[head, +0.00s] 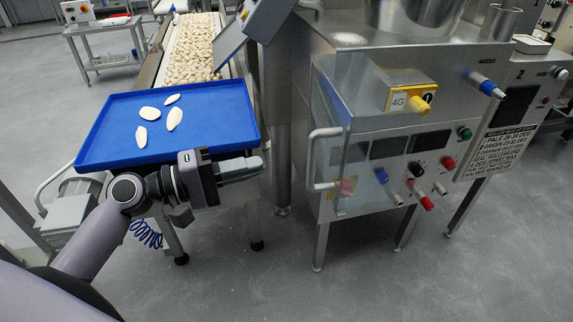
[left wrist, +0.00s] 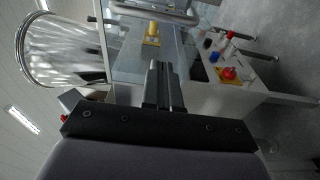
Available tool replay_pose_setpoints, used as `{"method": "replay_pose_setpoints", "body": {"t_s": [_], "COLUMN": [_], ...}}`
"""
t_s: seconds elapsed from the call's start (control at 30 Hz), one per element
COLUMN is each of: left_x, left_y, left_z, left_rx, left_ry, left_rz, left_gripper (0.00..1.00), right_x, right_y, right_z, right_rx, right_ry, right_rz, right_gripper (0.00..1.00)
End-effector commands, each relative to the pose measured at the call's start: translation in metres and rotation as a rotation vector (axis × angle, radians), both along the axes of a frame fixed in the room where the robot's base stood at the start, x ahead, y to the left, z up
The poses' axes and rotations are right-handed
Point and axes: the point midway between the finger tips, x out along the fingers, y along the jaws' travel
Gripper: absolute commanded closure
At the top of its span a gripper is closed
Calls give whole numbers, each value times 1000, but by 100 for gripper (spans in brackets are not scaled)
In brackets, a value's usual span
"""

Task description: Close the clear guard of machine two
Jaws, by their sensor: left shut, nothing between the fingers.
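Machine two (head: 460,60) is the steel machine on the right, with a "2" on its front. Its clear guard (head: 330,100) is a see-through panel at the left of the front, with a pale bar handle (head: 314,160). It seems to stand out at an angle from the front; the exact angle is hard to tell. My left gripper (head: 258,165) is shut and empty, left of the handle and apart from it. In the left wrist view its fingers (left wrist: 160,70) point toward the clear panel (left wrist: 125,50) and a bar handle (left wrist: 160,12). My right gripper is not in view.
A blue tray (head: 215,135) with several pale pieces lies beside my left arm. The floor ahead is clear.

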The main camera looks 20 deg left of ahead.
Motion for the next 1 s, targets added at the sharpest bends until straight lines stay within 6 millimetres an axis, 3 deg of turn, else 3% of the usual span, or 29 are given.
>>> {"method": "replay_pose_setpoints", "body": {"t_s": [0.2, 0.43, 1.0], "left_x": [24, 20, 20], "left_y": [-32, -60, -67], "left_z": [3, 1, 0], "left_rx": [-2, -1, 0], "left_ry": [-2, 1, 0], "left_rz": [-2, -1, 2], "left_gripper": [100, 100, 100], "right_x": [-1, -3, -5], "right_y": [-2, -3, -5], "right_z": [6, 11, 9], "right_rx": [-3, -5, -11], "right_ry": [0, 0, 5], "right_rz": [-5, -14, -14], "right_gripper": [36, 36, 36]}}
